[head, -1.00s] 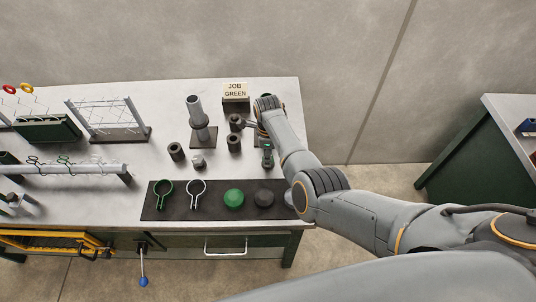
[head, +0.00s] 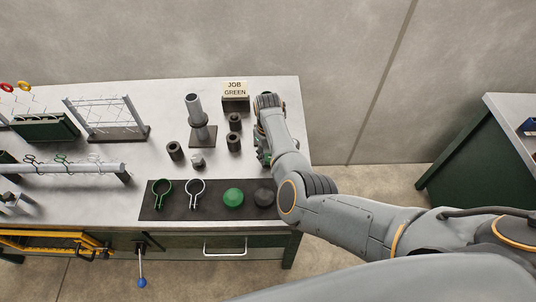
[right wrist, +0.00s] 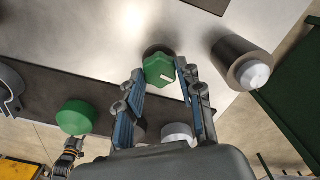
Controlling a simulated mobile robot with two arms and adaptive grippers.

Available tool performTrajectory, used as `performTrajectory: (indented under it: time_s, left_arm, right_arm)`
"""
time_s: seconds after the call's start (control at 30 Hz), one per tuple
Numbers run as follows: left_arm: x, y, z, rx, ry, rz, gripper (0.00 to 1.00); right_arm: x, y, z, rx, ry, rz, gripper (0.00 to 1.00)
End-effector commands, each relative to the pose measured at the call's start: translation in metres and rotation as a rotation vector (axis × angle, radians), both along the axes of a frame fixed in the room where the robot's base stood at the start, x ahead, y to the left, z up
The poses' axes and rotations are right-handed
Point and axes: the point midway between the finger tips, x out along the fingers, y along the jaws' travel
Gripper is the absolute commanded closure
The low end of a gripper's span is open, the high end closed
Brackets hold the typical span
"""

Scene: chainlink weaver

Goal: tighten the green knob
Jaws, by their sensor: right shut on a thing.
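The green knob (right wrist: 160,68) has a lobed rim and a small pale mark on its face. In the right wrist view it sits between the two fingertips of my right gripper (right wrist: 160,72), which is shut on it. In the head view my right gripper (head: 262,154) is at the right end of the bench, behind the dark mat, and my forearm and wrist hide most of the knob. What the knob is mounted on is largely hidden.
The dark mat (head: 150,212) carries a green clamp (head: 162,190), a pale clamp (head: 195,190), a green dome (head: 233,197) and a dark dome (head: 265,197). Dark cylinders (head: 234,143) and a grey post (head: 195,108) stand left of my gripper. A sign (head: 235,90) reads JOB GREEN.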

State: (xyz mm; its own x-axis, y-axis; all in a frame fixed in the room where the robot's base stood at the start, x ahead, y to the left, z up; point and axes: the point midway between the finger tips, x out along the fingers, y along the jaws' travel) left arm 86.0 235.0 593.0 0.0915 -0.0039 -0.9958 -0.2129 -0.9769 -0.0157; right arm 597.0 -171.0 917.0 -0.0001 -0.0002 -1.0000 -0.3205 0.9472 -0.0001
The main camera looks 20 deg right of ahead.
Motion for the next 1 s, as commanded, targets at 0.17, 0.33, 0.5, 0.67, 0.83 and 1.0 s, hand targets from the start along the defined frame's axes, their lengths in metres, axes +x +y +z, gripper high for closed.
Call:
performTrajectory:
  time_s: [0.17, 0.33, 0.5, 0.67, 0.83, 1.0]
  left_arm:
    - [0.0000, 0.0001, -0.0033, 0.000, 0.000, 0.000, 0.60]
    - [0.0002, 0.0002, -0.0044, 0.000, 0.000, 0.000, 0.60]
    - [0.0002, 0.0002, -0.0046, 0.000, 0.000, 0.000, 0.60]
    - [0.0002, 0.0002, -0.0045, 0.000, 0.000, 0.000, 0.60]
    - [0.0002, 0.0002, -0.0045, 0.000, 0.000, 0.000, 0.60]
    - [0.0002, 0.0002, -0.0045, 0.000, 0.000, 0.000, 0.60]
  right_arm:
    - [-0.0010, 0.0013, -0.0015, 0.002, 0.003, -0.081, 0.95]
    - [-0.0008, 0.0008, -0.0010, 0.001, 0.003, -0.124, 0.95]
    - [-0.0007, 0.0005, -0.0007, 0.000, 0.002, -0.141, 0.95]
    - [-0.0007, 0.0004, -0.0006, 0.000, 0.002, -0.143, 0.95]
    - [-0.0007, 0.0004, -0.0005, 0.000, 0.002, -0.141, 0.95]
    - [-0.0004, 0.0004, -0.0004, 0.001, 0.001, -0.141, 0.41]
